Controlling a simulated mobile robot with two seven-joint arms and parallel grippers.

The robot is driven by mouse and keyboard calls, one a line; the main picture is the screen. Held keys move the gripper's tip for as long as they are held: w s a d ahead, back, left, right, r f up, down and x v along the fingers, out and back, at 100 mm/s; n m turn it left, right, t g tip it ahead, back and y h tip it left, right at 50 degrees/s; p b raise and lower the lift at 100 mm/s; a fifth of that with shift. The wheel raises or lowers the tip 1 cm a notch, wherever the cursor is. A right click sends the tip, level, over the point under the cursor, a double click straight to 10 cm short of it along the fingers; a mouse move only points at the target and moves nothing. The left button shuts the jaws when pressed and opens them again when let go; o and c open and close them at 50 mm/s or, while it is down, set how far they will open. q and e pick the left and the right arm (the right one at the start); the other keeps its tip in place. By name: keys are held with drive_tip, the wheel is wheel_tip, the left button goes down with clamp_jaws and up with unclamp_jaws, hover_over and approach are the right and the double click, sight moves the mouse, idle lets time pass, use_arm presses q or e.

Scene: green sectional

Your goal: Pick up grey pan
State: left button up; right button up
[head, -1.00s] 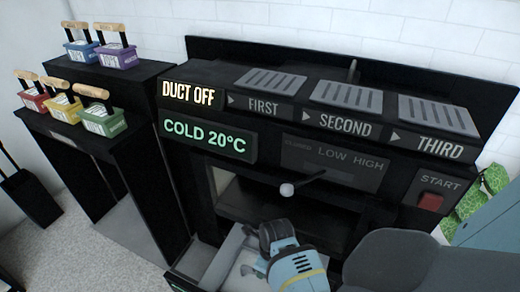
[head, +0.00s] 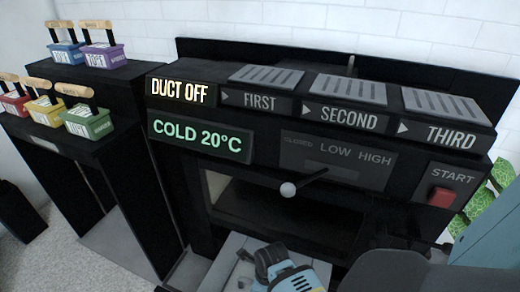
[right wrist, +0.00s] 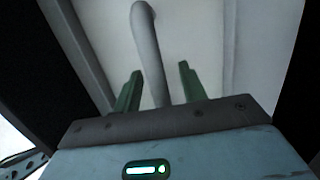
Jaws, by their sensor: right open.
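In the right wrist view, a smooth grey bar with a bent end (right wrist: 148,55), which looks like the grey pan's handle, runs between the two green fingers of my right gripper (right wrist: 160,84). The fingers are open, one on each side of the bar, with a gap visible on both sides. The pan's body cannot be made out clearly. In the head view, my right wrist is at the bottom centre, over a pale open tray (head: 222,272) low in front of the black oven. The wrist hides part of the tray. My left gripper is not in view.
The black oven (head: 262,205) has an opening above the tray, and a lever with a round white knob (head: 288,190) sticks out in front. A red start button (head: 441,197) is at right. Black stands at left hold several coloured tubs, including a green one (head: 88,124).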

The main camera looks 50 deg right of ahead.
drive_tip(key=shift+r, duration=0.15)
drive_tip(key=shift+c, duration=0.4)
clamp_jaws()
idle(0.8)
